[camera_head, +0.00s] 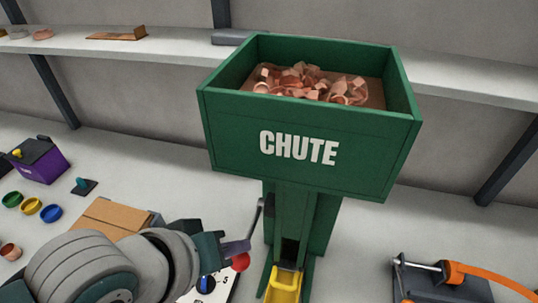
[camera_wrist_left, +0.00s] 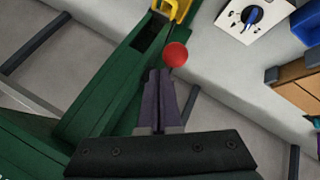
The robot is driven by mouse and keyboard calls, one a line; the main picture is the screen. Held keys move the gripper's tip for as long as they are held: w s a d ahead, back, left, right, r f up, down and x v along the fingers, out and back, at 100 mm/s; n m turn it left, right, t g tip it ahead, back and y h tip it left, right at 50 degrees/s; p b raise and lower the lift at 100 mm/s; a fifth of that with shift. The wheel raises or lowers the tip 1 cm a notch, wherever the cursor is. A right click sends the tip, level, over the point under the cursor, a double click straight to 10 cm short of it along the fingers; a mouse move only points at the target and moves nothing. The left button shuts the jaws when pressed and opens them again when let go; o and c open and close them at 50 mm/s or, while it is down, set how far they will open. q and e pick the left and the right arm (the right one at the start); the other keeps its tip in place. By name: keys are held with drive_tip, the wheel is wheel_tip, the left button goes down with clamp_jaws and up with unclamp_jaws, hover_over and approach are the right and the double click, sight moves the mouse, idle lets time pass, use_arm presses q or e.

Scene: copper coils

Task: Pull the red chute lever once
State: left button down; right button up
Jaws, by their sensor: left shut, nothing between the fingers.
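The green chute (camera_head: 310,150) stands in the middle of the head view, its top bin holding copper scraps. The lever has a red ball knob (camera_head: 240,261) and a dark rod (camera_head: 257,218) at the chute's left side. My left gripper (camera_head: 246,246) is shut and empty, its purple fingertips right at the knob. In the left wrist view the closed fingers (camera_wrist_left: 160,72) point at the red knob (camera_wrist_left: 176,54), just short of it or touching; I cannot tell which. The yellow chute outlet (camera_head: 284,284) lies below. My right gripper is not in view.
A white panel with a blue knob (camera_wrist_left: 252,15) lies near the chute's foot. A cardboard box (camera_head: 105,218) is behind my left arm. A purple box (camera_head: 38,160) and coloured rings stand at the left. A dark device with an orange handle (camera_head: 490,277) is at the right.

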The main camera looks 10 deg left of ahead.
sight(236, 263)
use_arm(q)
drive_tip(key=shift+s+f+b, duration=0.15)
drive_tip(key=shift+f+b, duration=0.6)
drive_tip(key=shift+f, duration=0.35)
drive_tip(key=shift+s+f+b, duration=0.1)
drive_tip(key=shift+f+b, duration=0.65)
drive_tip(key=shift+f, duration=0.35)
idle(1.5)
idle(0.5)
drive_tip(key=shift+w+r+p, duration=0.15)
drive_tip(key=shift+r+p, duration=1.2)
drive_tip(key=shift+p, duration=0.05)
drive_tip(key=shift+w+r+p, duration=0.15)
drive_tip(key=shift+r+p, duration=1.2)
drive_tip(key=r+p, duration=0.5)
drive_tip(key=shift+w, duration=0.2)
